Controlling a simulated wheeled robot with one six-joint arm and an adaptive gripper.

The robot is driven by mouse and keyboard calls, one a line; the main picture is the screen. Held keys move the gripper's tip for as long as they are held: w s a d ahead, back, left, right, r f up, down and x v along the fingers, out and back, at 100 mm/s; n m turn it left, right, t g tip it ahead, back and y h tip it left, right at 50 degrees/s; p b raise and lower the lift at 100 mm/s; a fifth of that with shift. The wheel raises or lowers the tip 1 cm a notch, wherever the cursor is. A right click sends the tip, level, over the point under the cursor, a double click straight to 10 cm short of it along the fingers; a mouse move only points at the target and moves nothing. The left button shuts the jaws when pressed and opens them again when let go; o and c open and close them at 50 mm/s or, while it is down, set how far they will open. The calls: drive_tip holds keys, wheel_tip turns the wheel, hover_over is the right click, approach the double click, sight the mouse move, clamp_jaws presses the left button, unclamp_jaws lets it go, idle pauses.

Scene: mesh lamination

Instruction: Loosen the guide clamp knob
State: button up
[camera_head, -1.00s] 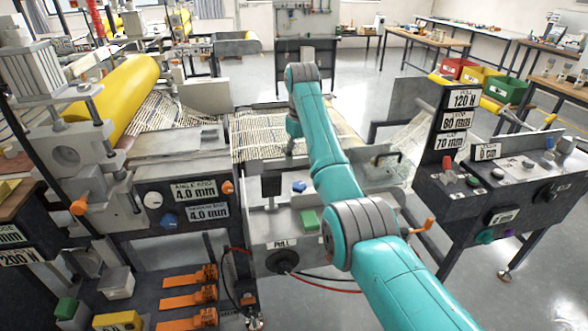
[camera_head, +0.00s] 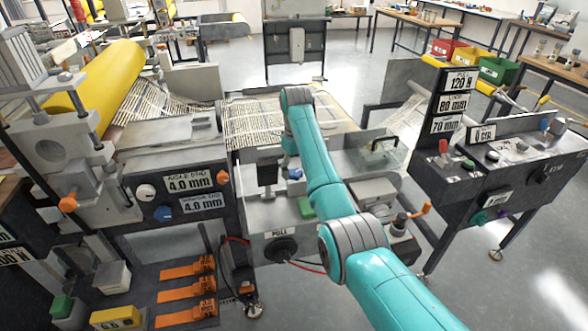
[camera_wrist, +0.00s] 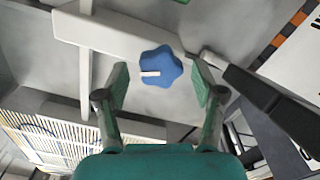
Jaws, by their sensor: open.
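The guide clamp knob is a blue lobed knob with a white mark (camera_wrist: 160,68). In the wrist view it sits on a pale grey bar (camera_wrist: 115,38), between and just beyond my fingertips. In the head view the blue knob (camera_head: 295,174) shows beside my arm on the middle machine. My gripper (camera_wrist: 161,88) is open, with one green-padded finger on each side of the knob's line and a gap to each. I see no contact with the knob. In the head view my arm hides the gripper.
A dark bar (camera_wrist: 270,100) lies close to my right finger in the wrist view. In the head view a green block (camera_head: 306,208) and a black PULL knob (camera_head: 281,249) are near the blue knob. Striped mesh (camera_head: 250,122) lies behind it.

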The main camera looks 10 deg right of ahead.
drive_tip(key=shift+f, duration=0.2)
drive_tip(key=c, duration=1.1)
drive_tip(key=shift+c, duration=0.2)
drive_tip(key=n, duration=0.6)
drive_tip(key=shift+n, duration=0.3)
drive_tip(key=n, duration=0.6)
drive_tip(key=shift+n, duration=0.3)
